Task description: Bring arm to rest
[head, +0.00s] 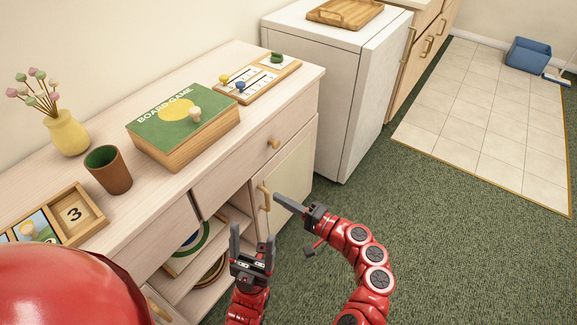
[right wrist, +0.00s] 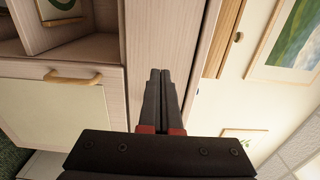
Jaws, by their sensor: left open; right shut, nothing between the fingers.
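My left gripper (head: 252,236) is in the lower middle of the head view, pointing up the picture with its two dark fingers spread and nothing between them. My right gripper (head: 279,199) is just above and to the right of it, its arm curving up from the bottom. Its fingers are together and empty, pointing left toward the sideboard. In the right wrist view the shut right fingers (right wrist: 160,88) point up the picture. The sideboard door handle (head: 264,197) lies close to the right fingertips in the head view and apart from them in the right wrist view (right wrist: 72,77).
The wooden sideboard (head: 160,218) fills the left, with an open shelf bay beside its door. On top are a board game box (head: 160,122), a brown cup (head: 107,170) and a yellow vase (head: 68,133). Green carpet (head: 440,240) to the right is clear.

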